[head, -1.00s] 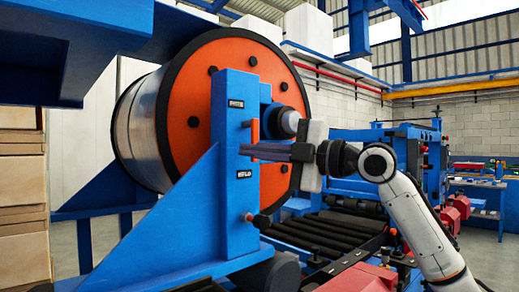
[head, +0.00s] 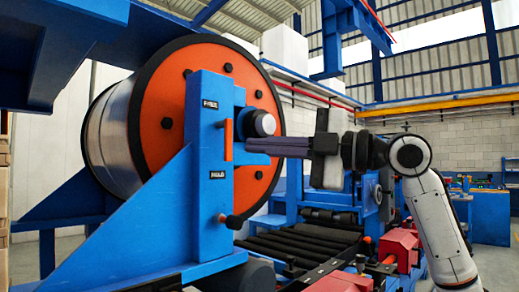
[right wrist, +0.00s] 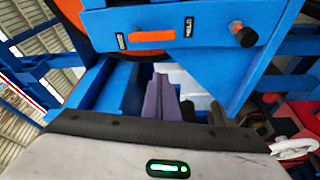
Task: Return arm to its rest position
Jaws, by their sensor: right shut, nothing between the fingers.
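My right gripper (head: 250,146) is in the middle of the head view, its arm coming in from the right. Its dark purple-grey fingers point left and lie together, shut and empty. They are just right of the blue upright post (head: 205,150) and its orange handle (head: 228,140), with a visible gap to the handle. In the right wrist view the fingers (right wrist: 160,98) show as a closed pair, and the orange handle (right wrist: 152,36) is beyond them. My left gripper is not in view.
A large reel with an orange face (head: 167,80) stands behind the post. A black knob (head: 234,222) sticks out low on the post. Black rollers (head: 290,250) and red blocks (head: 398,247) lie below my right arm. Open space shows above the arm.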

